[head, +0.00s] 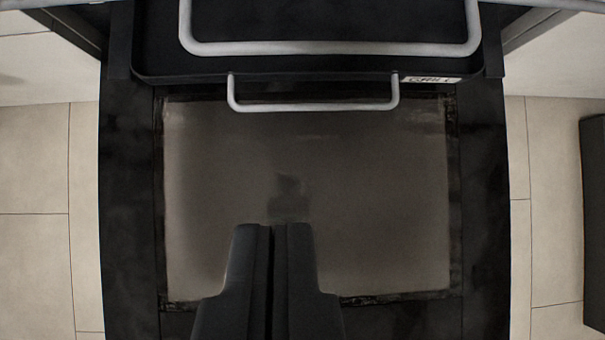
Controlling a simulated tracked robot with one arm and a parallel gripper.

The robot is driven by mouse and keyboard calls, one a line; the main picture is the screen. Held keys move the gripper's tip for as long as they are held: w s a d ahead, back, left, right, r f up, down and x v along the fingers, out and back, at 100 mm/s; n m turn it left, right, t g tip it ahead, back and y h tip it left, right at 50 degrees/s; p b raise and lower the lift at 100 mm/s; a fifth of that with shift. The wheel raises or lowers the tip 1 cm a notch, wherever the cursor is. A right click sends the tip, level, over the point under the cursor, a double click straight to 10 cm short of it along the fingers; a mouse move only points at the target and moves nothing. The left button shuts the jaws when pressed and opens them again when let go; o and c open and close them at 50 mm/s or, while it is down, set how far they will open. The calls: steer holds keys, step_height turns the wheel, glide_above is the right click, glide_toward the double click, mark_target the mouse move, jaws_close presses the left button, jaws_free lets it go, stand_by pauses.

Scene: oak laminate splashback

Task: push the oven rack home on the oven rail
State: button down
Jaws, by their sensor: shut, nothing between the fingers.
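My gripper (272,230) is shut and empty, seen from behind at the lower middle, over the glass of the lowered oven door. Ahead of it, at the top, is a pale wire frame (330,48) with rounded corners, which looks like the front of the oven rack. It lies over a dark tray (330,69). A smaller pale wire loop (313,108) juts out below the tray's front edge; I cannot tell which part it belongs to. The fingertips are apart from both wires. The rails and the back of the rack are out of view.
The open oven door (380,200) has a black border and a brownish glass pane. A small label (432,79) sits at the tray's right front. Pale floor tiles (35,160) lie on both sides. A dark block (593,220) stands at the right edge.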

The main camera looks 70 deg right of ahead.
steer(key=w+r+b+x, duration=0.1)
steer(key=w+b+x, duration=0.1)
steer(key=x, duration=1)
steer(key=shift+w+d+r, duration=0.2)
steer(key=shift+w+d, duration=0.1)
steer(key=shift+d, duration=0.05)
